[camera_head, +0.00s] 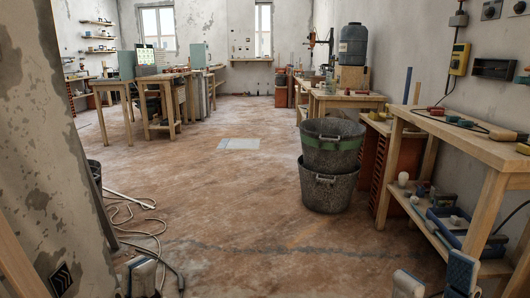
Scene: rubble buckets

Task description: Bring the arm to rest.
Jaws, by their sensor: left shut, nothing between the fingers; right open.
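My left gripper (140,277) shows at the bottom edge, left of the middle. Its fingers are together and hold nothing. My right gripper (434,280) shows at the bottom right, with its two fingers wide apart and nothing between them. Most of both arms is out of view below. Two dark rubble buckets stand on the floor right of the middle, one stacked in the other. The upper bucket (331,158) has a green band, and the lower bucket (327,192) is plain speckled grey. Both grippers are apart from the buckets.
A wooden workbench (460,140) with tools and a lower shelf stands at the right. A loose cable (150,235) lies on the floor beside the worn wall (50,130) at the left. More benches stand farther back. The brown floor (220,190) in the middle is clear.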

